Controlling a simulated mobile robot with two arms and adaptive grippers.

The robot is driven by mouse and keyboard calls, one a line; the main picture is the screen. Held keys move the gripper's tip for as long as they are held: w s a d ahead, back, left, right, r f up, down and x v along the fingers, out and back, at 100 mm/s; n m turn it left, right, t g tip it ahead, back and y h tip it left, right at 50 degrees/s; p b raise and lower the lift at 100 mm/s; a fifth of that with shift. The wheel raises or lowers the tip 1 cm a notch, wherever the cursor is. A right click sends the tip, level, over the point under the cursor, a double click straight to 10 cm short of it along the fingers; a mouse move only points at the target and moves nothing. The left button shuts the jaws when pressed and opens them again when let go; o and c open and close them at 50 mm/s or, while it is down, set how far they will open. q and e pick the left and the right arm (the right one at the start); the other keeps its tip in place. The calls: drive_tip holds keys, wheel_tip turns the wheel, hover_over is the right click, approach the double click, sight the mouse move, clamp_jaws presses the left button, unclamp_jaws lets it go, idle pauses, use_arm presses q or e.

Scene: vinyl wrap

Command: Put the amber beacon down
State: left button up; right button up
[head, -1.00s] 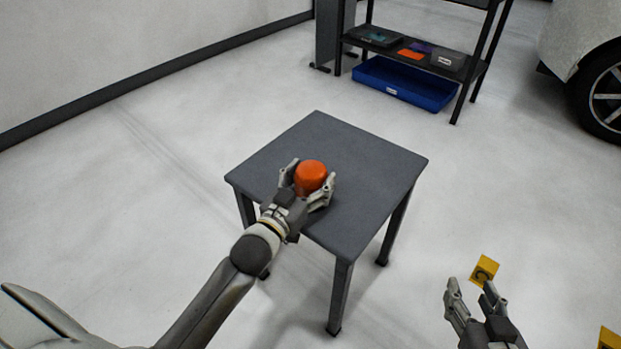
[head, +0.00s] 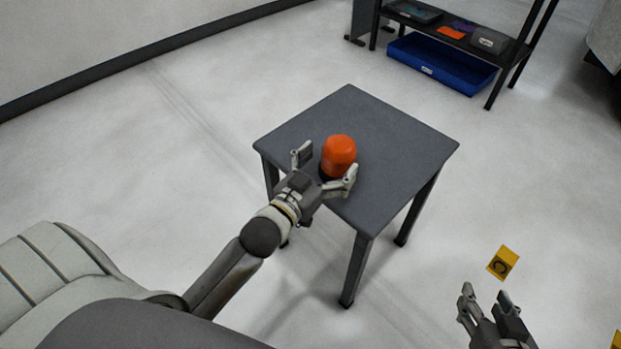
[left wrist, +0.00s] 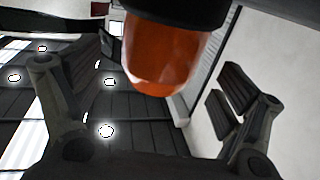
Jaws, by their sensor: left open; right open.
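The amber beacon (head: 339,154), an orange dome on a dark base, stands upright on the small grey table (head: 385,140). My left gripper (head: 325,172) is open at the near side of the beacon, its fingers spread wide to either side. In the left wrist view the beacon (left wrist: 165,50) shows large between the two spread fingers, with gaps on both sides. The beacon's base is partly hidden by the left gripper in the head view. My right gripper (head: 488,300) is open and empty, over the floor to the right of the table.
A dark shelf unit (head: 520,45) stands at the back right with a blue bin (head: 440,65) and several small items. A yellow floor marker (head: 502,263) lies right of the table. The table top behind the beacon is clear.

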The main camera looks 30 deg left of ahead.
use_arm(q)
drive_tip(key=s+d+f+g, duration=0.1)
drive_tip(key=s+f+g, duration=0.2)
drive_tip(key=s, duration=0.3)
drive_tip(key=s+d+f+g+y, duration=0.1)
drive_tip(key=s+f+g, duration=0.1)
drive_tip(key=s, duration=0.4)
drive_tip(key=s+f+g+p, duration=0.1)
drive_tip(key=s+f+g, duration=0.2)
drive_tip(key=s+g, duration=0.2)
drive_tip(key=shift+s+d+f+m, duration=0.3)
drive_tip(key=shift+s+d+m, duration=0.1)
drive_tip(key=shift+s, duration=0.2)
use_arm(e)
drive_tip(key=s+d+f+g+h, duration=0.1)
drive_tip(key=s+f+g, duration=0.2)
drive_tip(key=s, duration=0.2)
drive_tip(key=shift+d+f, duration=0.35)
